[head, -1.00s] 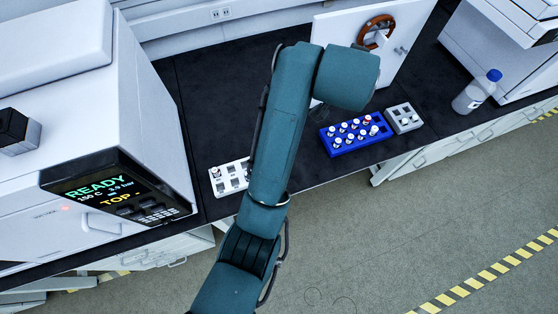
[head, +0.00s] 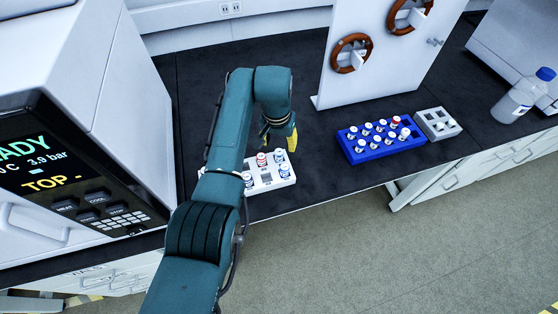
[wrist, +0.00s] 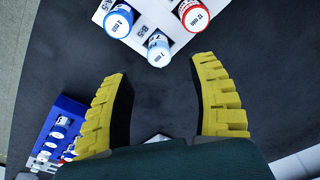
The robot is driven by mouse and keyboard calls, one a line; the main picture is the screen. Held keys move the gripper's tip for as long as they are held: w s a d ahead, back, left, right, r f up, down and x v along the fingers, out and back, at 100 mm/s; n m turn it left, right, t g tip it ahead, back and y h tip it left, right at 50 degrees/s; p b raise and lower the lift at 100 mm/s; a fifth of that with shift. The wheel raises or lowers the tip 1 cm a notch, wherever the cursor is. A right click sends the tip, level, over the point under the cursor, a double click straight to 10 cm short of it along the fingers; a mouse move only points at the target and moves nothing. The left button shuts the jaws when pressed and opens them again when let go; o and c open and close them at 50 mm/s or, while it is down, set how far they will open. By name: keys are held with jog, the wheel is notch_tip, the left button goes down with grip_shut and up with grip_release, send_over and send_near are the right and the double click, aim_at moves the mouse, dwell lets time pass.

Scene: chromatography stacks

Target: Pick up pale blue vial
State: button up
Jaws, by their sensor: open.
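The pale blue vial (wrist: 158,50) stands in a white rack (wrist: 143,14), between a darker blue-capped vial (wrist: 118,20) and a red-capped vial (wrist: 193,14) in the wrist view. In the head view it appears to be the vial (head: 279,156) at the rack's back edge, by my gripper (head: 281,138). My gripper's yellow fingers (wrist: 161,70) are spread apart with nothing between them. The pale blue vial lies just beyond the fingertips, roughly centred between them. Part of the rack is hidden behind my arm in the head view.
A blue rack (head: 383,151) with several vials and a small grey rack (head: 437,123) stand to the right. A white upright panel (head: 375,60) stands behind them. A display machine (head: 80,150) is on the left. A bottle (head: 522,97) stands far right.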

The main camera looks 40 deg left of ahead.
aim_at(279, 152)
notch_tip(279, 152, down, 7)
jog(key=b, duration=0.3)
jog(key=shift+r, duration=0.1)
jog(key=shift+w+a+r, duration=0.1)
grip_shut()
